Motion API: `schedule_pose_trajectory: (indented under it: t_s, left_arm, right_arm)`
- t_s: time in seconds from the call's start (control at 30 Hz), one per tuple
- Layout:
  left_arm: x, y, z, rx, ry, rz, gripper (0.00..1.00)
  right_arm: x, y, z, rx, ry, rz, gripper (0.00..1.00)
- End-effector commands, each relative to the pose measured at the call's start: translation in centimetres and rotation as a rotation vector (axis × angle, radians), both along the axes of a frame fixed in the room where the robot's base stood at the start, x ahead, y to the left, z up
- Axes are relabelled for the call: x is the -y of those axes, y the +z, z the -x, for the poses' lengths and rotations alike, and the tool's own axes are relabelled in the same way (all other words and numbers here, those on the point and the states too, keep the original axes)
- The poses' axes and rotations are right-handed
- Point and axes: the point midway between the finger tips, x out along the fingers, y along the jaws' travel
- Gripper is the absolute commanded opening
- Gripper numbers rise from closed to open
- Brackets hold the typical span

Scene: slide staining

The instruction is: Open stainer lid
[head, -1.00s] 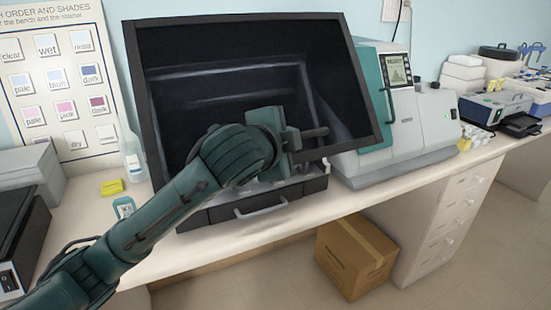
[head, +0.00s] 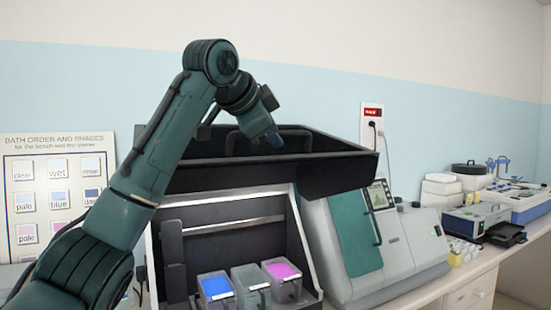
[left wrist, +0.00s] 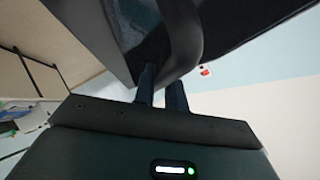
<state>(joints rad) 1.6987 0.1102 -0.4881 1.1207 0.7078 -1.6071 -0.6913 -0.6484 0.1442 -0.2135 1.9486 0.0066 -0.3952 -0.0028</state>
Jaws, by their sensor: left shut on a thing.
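The stainer lid (head: 320,163) is a black, shallow box shape, raised high above the open stainer body (head: 305,235) in the head view. My left gripper (head: 272,138) is at the lid's upper edge, seen against its dark far side. In the left wrist view, my left gripper's fingers (left wrist: 163,92) are shut on the dark curved lid handle (left wrist: 185,45). Inside the stainer stand a blue bath (head: 216,287), a pale grey bath (head: 250,277) and a magenta bath (head: 282,270). My arm hides the left part of the stainer. My right gripper is not in view.
A grey-and-teal machine with a screen (head: 410,255) stands close to the stainer's right side. White containers (head: 440,190) and other instruments are farther right on the bench. A bath-order chart (head: 45,195) is at the left.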

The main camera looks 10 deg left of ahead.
Motion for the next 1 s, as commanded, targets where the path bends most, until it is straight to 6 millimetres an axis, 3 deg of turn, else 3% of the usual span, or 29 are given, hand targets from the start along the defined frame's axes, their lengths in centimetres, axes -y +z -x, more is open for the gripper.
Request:
schedule_pose_trajectory:
  t_s: [0.2, 0.67, 0.7, 0.93, 1.0]
  left_arm:
    - [-0.64, 1.13, -0.76, -0.002, 0.009, 0.000, 0.00]
    - [-0.79, 1.26, -0.95, -0.004, 0.010, -0.002, 0.00]
    - [-0.79, 1.25, -0.96, -0.004, 0.010, -0.002, 0.14]
    - [-0.68, 1.30, -0.89, -0.003, 0.007, -0.002, 0.33]
    - [-0.65, 1.32, -0.87, -0.002, 0.006, -0.002, 0.34]
  right_arm:
    - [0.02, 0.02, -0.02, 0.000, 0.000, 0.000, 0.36]
    - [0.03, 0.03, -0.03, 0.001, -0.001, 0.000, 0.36]
    - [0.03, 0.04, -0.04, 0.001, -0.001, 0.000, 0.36]
    - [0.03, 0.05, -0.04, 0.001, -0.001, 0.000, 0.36]
    - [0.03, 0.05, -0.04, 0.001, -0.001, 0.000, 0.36]
